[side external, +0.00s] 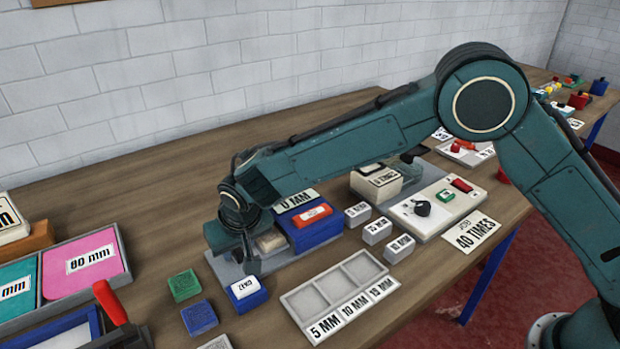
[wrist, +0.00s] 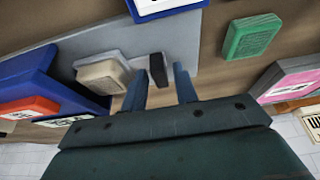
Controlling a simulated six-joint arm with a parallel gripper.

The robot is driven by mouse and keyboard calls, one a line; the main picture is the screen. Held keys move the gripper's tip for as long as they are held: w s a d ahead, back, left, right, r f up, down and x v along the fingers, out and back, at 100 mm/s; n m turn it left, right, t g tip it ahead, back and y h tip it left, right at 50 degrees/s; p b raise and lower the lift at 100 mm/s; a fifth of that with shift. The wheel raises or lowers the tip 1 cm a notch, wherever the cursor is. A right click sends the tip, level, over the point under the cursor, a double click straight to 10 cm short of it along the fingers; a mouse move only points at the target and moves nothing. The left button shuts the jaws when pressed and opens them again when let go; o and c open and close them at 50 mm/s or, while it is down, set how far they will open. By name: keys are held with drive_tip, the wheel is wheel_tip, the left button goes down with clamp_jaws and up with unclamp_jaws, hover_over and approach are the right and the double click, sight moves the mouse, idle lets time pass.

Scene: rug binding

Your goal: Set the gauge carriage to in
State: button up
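A grey base plate (side external: 292,258) lies on the table below my gripper (side external: 245,258); the plate also shows in the wrist view (wrist: 205,35). A beige ribbed block (side external: 270,241) sits on it beside a blue block (side external: 322,235) with an orange labelled piece (side external: 312,215). In the wrist view, the beige block (wrist: 103,75) is left of my gripper (wrist: 160,70). A small dark upright piece (wrist: 158,72) appears between my fingertips, with gaps on both sides. My gripper is open. No part is marked as the gauge carriage, so I cannot tell which it is.
A white-topped blue block (side external: 246,289), a green block (side external: 184,285) and a blue pad (side external: 199,317) lie near the plate. An empty tray (side external: 333,285) with 5, 10 and 15 mm labels is in front.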

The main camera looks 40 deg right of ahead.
sight(269, 235)
clamp_jaws()
drive_tip(key=shift+d, duration=3.7)
drive_tip(key=shift+o, duration=1.2)
unclamp_jaws()
